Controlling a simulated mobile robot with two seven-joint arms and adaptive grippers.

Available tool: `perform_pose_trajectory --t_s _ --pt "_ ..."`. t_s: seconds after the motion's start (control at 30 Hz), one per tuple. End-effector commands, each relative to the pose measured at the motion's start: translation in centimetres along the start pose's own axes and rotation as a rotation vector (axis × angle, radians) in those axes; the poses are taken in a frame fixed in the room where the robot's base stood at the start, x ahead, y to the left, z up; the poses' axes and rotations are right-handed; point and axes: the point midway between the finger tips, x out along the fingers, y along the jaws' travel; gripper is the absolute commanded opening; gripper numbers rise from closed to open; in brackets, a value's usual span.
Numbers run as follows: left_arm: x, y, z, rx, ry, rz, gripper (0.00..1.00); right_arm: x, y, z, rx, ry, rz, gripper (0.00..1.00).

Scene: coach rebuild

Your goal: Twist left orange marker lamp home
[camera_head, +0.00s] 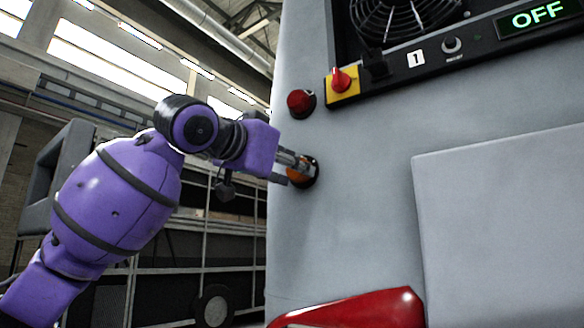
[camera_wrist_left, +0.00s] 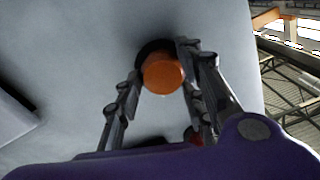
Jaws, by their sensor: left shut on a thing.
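The orange marker lamp (camera_head: 297,175) sits in a dark round base on the grey coach panel (camera_head: 360,200), below a red lamp. My left gripper (camera_head: 303,170) reaches it from the left, and its fingers partly cover the lamp. In the left wrist view the orange lamp (camera_wrist_left: 162,74) lies between the two fingertips of the left gripper (camera_wrist_left: 160,72), one on each side, against the dark base. The gripper is shut on the lamp. Whether the lamp is fully seated cannot be told. My right gripper is not in view.
A red lamp (camera_head: 301,103) sits just above. A red switch on a yellow plate (camera_head: 342,86), a fan grille (camera_head: 405,15) and an "OFF" display (camera_head: 538,15) are at the upper right. A red light (camera_head: 355,312) protrudes at the bottom. A raised panel (camera_head: 500,220) is at right.

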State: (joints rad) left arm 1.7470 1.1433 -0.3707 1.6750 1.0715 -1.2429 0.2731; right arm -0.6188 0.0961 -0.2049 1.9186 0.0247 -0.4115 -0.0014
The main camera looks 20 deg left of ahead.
Motion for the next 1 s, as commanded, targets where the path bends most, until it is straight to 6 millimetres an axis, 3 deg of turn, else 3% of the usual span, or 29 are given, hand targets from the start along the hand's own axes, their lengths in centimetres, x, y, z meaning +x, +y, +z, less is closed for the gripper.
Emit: perform_pose_trajectory --t_s 0.5,1.0 --pt "0.13 0.29 0.49 0.440 -0.005 0.008 0.11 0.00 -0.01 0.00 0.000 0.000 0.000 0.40" --pt "0.26 0.32 0.79 0.613 -0.008 0.012 0.11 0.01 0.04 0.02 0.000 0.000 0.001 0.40"
